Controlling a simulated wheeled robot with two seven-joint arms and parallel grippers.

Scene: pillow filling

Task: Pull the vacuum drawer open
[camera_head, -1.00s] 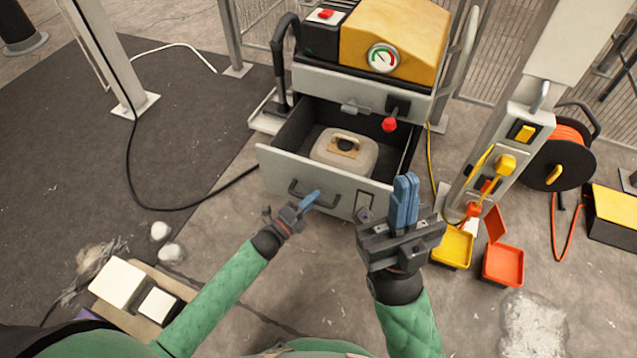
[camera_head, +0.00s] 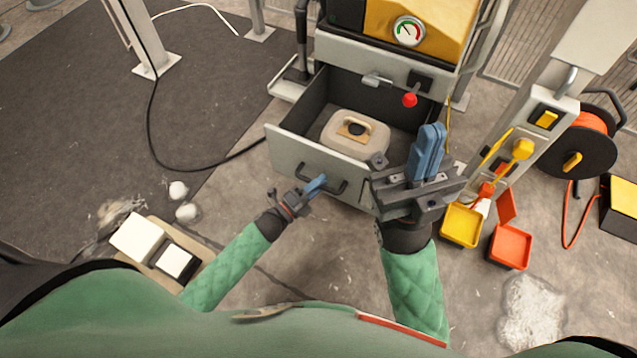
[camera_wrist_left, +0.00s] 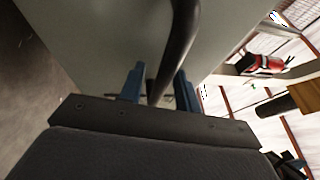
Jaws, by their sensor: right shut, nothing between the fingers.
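The vacuum drawer (camera_head: 287,147) stands pulled out from the grey machine, with a beige lidded box (camera_head: 345,139) inside it. Its dark bar handle (camera_head: 341,189) is on the front panel. My left gripper (camera_head: 316,184) is at this handle. In the left wrist view the handle (camera_wrist_left: 179,42) runs between the two blue fingers of my left gripper (camera_wrist_left: 160,85), which are closed in around it. My right gripper (camera_head: 428,150) is shut and empty, fingers pointing up, in front of the drawer's right end, which it partly hides.
The machine has a pressure gauge (camera_head: 408,31) and a red knob (camera_head: 410,100). At right are a post with yellow plugs, a yellow bin (camera_head: 461,224), a red bin (camera_head: 511,246) and a cable reel (camera_head: 578,150). White blocks (camera_head: 140,237) lie front left.

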